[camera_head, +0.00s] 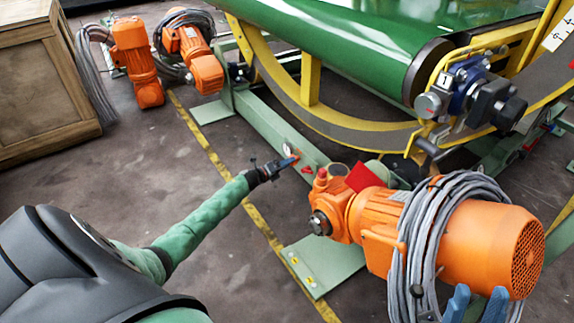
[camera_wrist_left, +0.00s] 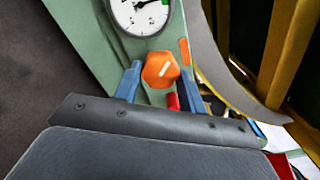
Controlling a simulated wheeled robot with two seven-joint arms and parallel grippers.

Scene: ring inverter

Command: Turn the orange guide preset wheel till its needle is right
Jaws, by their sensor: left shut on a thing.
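The orange guide preset wheel (camera_wrist_left: 160,70) is a small faceted knob with a white line, on the green beam. In the left wrist view my left gripper (camera_wrist_left: 157,80) has its blue fingers on both sides of the wheel, shut on it. The dial (camera_wrist_left: 139,18) beside it is white with black marks and a green patch. Its needle seems to point right, near the green patch; the dial's top is cut off. In the head view my left gripper (camera_head: 290,164) reaches the beam by the small dial (camera_head: 288,149). My right gripper (camera_head: 477,302) shows two blue fingers apart, at the bottom edge.
A large orange motor (camera_head: 500,245) with coiled grey cable stands at the right, close to my right gripper. The green roller (camera_head: 350,45) and yellow curved frame (camera_head: 310,85) rise behind the beam. A red part (camera_wrist_left: 172,101) sits near the wheel.

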